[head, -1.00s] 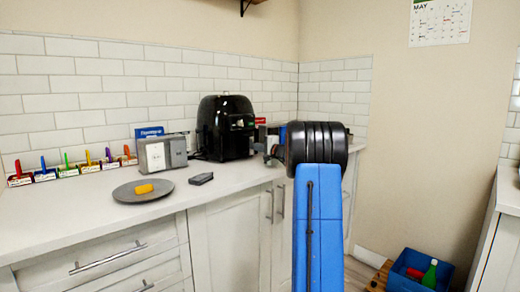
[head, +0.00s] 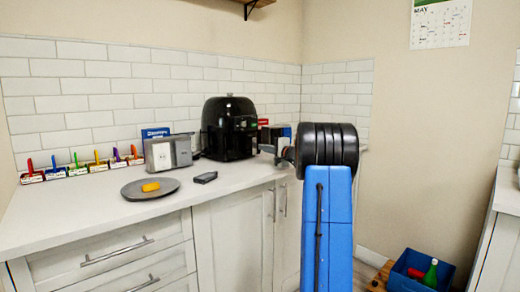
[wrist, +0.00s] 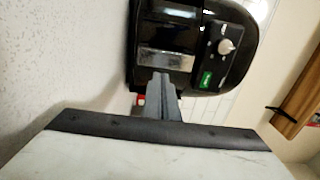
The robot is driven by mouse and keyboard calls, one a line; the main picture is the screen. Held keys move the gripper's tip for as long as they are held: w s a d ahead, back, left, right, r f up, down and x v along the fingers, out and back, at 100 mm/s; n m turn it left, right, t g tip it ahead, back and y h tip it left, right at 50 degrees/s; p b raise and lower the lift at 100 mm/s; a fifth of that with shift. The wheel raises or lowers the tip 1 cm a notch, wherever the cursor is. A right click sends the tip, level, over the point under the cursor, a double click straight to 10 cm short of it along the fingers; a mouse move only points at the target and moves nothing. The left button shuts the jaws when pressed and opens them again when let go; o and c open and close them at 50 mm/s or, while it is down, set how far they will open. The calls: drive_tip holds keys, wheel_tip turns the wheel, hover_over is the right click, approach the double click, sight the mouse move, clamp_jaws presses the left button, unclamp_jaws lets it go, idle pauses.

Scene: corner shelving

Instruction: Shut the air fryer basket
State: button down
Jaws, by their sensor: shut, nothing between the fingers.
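The black air fryer (head: 226,128) stands on the counter near the corner, its front turned to the right. In the wrist view the air fryer (wrist: 190,25) appears sideways, with a dial, a green label and a silver patch on its front. My gripper (wrist: 160,76) is shut and empty, its grey fingertips close in front of the silver patch; whether they touch is unclear. In the head view my gripper (head: 268,148) is small, at the fryer's right front, partly hidden by my arm. How far the basket stands out cannot be told.
A grey toaster-like box (head: 168,152), a dark plate (head: 135,192) with a yellow item (head: 151,187), and a small dark block (head: 205,177) lie left of the fryer. Several coloured-handled items line the wall. A blue bin (head: 403,277) stands on the floor.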

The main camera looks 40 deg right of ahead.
drive_tip(key=s, duration=0.8)
drive_tip(key=shift+s+d+f, duration=0.1)
drive_tip(key=shift+s+d, duration=0.15)
